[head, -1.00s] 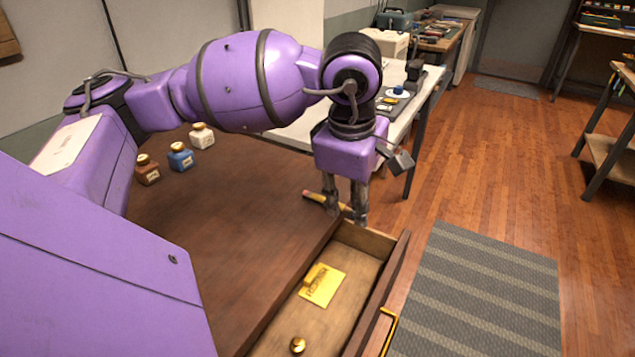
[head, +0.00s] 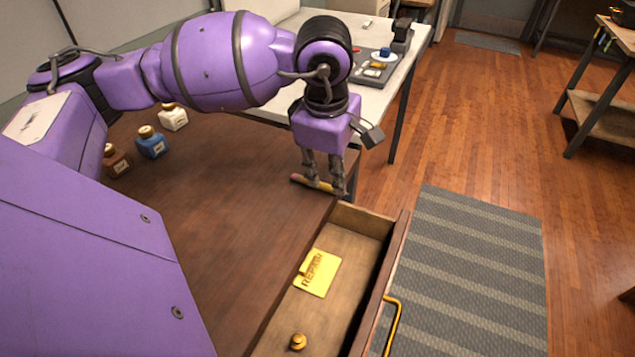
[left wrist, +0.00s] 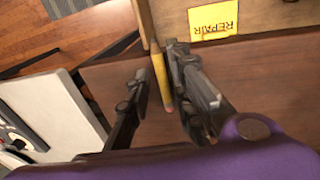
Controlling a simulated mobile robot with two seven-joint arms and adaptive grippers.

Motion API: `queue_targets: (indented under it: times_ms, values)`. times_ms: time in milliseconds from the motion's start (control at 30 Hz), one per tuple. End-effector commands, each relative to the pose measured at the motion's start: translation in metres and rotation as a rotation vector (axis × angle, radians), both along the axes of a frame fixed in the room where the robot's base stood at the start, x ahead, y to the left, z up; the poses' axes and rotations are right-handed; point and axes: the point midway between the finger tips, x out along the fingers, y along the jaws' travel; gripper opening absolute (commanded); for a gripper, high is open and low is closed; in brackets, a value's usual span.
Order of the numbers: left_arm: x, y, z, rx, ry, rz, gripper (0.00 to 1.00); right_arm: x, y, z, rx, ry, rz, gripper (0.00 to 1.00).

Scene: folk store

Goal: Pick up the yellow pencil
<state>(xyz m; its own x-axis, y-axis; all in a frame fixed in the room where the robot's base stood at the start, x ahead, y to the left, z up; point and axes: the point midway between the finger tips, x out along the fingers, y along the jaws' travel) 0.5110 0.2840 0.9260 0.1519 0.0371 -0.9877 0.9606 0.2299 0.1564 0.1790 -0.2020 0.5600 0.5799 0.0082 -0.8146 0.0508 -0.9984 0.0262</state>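The yellow pencil (head: 322,186) lies on the brown wooden desk top, close to its edge above the open drawer. In the left wrist view the pencil (left wrist: 160,75) runs between the two fingers, nearer the right-hand one, with its pinkish end toward the palm. My left gripper (head: 324,184) points down over the pencil, its fingertips at about desk height. In the left wrist view my left gripper (left wrist: 163,82) is open, with a gap between the pencil and the left-hand finger. My right gripper is not in view.
The open drawer (head: 355,235) holds a yellow REPAIR card (head: 318,273) and a brass knob-like piece (head: 298,342). Brown (head: 115,162), blue (head: 152,143) and white (head: 173,118) bottles stand on the desk at left. A white table (head: 285,32) stands behind.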

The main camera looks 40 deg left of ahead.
Motion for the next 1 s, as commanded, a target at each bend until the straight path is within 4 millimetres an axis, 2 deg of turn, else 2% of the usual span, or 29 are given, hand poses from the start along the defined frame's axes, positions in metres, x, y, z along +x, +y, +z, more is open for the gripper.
queue_targets:
  times_ms: [100, 267, 500, 667, 1000]
  values:
    - [0.003, 0.001, -0.019, -0.001, 0.004, 0.002, 0.21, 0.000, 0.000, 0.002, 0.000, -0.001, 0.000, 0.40]
    - [0.006, 0.001, -0.031, -0.001, 0.001, 0.001, 0.21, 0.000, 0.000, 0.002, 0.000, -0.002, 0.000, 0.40]
    - [0.006, 0.001, -0.032, 0.000, 0.000, 0.001, 0.19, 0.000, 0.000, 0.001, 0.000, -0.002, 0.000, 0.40]
    - [0.006, 0.001, -0.032, 0.000, 0.000, 0.001, 0.00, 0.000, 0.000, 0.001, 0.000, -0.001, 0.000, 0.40]
    - [0.006, 0.001, -0.031, 0.000, -0.001, 0.001, 0.00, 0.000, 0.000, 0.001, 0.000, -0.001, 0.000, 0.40]
